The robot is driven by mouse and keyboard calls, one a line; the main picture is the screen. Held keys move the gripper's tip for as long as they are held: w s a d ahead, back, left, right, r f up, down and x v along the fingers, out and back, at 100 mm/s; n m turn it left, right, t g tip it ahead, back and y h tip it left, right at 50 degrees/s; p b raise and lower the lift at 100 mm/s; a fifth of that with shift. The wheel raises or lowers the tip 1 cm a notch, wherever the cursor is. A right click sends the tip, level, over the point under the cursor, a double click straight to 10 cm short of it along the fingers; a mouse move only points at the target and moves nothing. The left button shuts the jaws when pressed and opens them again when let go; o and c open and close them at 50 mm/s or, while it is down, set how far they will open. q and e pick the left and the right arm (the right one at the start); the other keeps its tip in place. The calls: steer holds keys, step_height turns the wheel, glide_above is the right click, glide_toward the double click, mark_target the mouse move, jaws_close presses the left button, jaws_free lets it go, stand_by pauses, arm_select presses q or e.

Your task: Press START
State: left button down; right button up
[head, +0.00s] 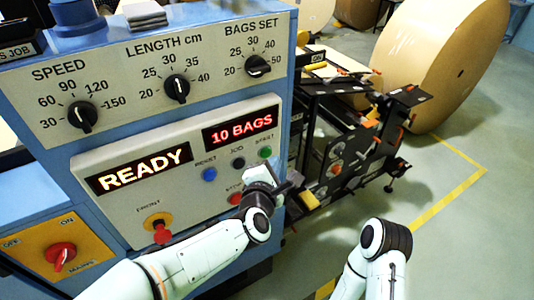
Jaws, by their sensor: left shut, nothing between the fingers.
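The green START button (265,152) is on the pale control panel (120,215), at its right end under the red "10 BAGS" display. My left gripper (262,173) is shut and empty, just below the START button in the picture. The button's face still shows above the fingers; I cannot tell how far the tips are from the panel. The display (138,171) reads READY. My right arm shows at the lower right, but its gripper is not in view.
Near START are a black JOG button (238,162), a blue RESET button (209,174) and a red STOP button (235,198), partly by my wrist. A red emergency knob (160,232) is lower left. A large kraft roll (430,60) stands behind.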

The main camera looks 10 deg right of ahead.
arm_select(q)
steer(key=shift+w, duration=0.1)
stand_by(0.5)
steer(key=shift+w+a, duration=0.15)
steer(key=shift+w, duration=0.15)
